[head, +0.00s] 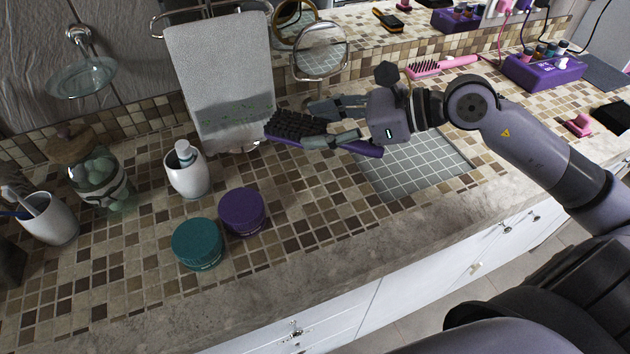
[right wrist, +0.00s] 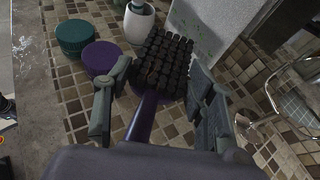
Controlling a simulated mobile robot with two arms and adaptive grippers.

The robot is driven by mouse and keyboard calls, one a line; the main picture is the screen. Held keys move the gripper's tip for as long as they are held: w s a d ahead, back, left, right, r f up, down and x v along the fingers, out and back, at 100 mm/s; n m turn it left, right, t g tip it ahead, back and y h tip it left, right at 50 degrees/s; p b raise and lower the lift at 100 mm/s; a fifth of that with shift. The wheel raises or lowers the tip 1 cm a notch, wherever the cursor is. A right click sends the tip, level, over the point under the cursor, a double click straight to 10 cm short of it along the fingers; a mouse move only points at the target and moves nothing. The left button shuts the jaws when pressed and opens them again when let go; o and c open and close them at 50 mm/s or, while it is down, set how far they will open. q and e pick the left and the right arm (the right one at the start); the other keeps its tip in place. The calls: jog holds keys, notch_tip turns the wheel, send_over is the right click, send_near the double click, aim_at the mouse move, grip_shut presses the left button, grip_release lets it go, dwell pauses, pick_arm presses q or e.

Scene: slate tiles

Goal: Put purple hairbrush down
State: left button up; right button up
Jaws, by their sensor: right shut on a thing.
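The purple hairbrush (head: 295,126) has black bristles and a purple handle. My right gripper (head: 335,124) is shut on its handle and holds it over the tiled counter, in front of the hanging grey towel. In the right wrist view the bristles of the hairbrush (right wrist: 166,62) face up and its handle runs between the fingers of the right gripper (right wrist: 155,100). I cannot tell whether the brush touches the counter. My left gripper is not in view.
Purple jar (head: 242,212), teal jar (head: 197,245) and white soap dispenser (head: 187,175) stand left of the brush. The towel (head: 220,75) and a round mirror (head: 320,52) are behind. A grey tiled inset (head: 415,168) lies bare to the right. A pink brush (head: 440,66) lies farther back.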

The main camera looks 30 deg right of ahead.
aim_at(320, 192)
notch_tip(320, 192, down, 14)
jog(key=shift+r, duration=0.1)
dwell(0.5)
jog(key=o, duration=1.3)
